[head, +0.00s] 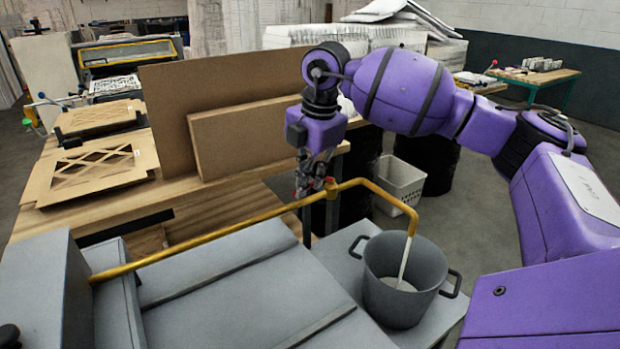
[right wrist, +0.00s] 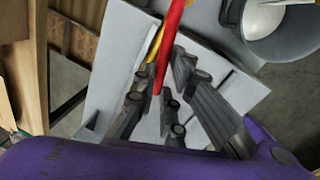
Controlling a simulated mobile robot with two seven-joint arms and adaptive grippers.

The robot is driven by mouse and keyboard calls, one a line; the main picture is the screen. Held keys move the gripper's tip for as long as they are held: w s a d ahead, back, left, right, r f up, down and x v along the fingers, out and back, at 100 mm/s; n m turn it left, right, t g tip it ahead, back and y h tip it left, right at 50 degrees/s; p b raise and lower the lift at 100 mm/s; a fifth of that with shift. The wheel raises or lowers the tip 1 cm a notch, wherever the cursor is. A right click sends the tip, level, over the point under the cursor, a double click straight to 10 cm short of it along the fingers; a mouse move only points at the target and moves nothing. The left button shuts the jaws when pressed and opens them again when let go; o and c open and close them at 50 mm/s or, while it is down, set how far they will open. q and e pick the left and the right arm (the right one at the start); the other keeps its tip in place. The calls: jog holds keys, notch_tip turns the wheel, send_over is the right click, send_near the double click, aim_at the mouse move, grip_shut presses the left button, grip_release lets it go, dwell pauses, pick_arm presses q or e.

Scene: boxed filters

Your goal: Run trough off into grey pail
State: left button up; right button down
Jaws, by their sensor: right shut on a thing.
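A yellow pipe (head: 215,238) runs from the grey trough (head: 225,285) and bends down over the grey pail (head: 400,305). A whitish stream (head: 403,262) falls from its spout into the pail, where pale liquid (head: 398,284) covers the bottom. A red valve handle (head: 330,185) sits on the pipe. My right gripper (head: 316,182) is shut on the red handle, which shows as a red bar between the fingers in the right wrist view (right wrist: 170,45). The fingers hide part of the handle. My left gripper is not in view.
The pail has two side handles and stands on a grey surface (head: 345,262) beside the trough. A wooden bench (head: 180,205) with brown boards (head: 245,135) and framed filters (head: 90,172) lies behind. A white basket (head: 400,182) stands on the floor beyond the pail.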

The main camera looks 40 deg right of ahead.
jog(key=shift+w+r, duration=0.15)
jog(key=shift+r, duration=0.1)
jog(key=c, duration=1.9)
grip_release()
jog(key=shift+o, duration=0.2)
jog(key=shift+f, duration=0.15)
notch_tip(320, 180, up, 12)
jog(key=s, duration=0.2)
jog(key=shift+s+d, duration=0.2)
jog(key=shift+d, duration=0.05)
jog(key=shift+f, duration=0.2)
